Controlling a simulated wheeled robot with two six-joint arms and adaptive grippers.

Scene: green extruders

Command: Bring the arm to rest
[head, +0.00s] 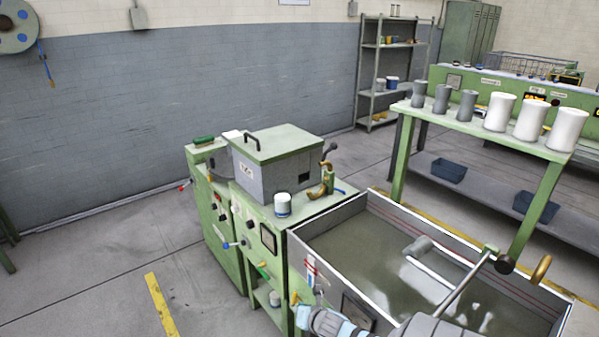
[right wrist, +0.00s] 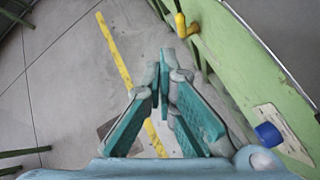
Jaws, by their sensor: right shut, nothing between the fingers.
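My right gripper (right wrist: 166,68) shows in the right wrist view with its teal-padded fingers drawn together at the tips. Nothing is held between them. It hangs over the grey floor, beside a light green machine panel (right wrist: 225,50) on the right of that view. In the head view, a grey-blue part of my arm (head: 335,322) shows at the bottom edge, in front of the water tank; the fingers are not clear there. My left gripper is not in view.
A water tank (head: 299,244) stands right of centre, with a metal rod across it. A green machine (head: 274,232) with levers and a white cup (head: 282,205) adjoins it. A yellow handle (right wrist: 181,25) juts near my right gripper. Open floor (head: 100,270) lies left.

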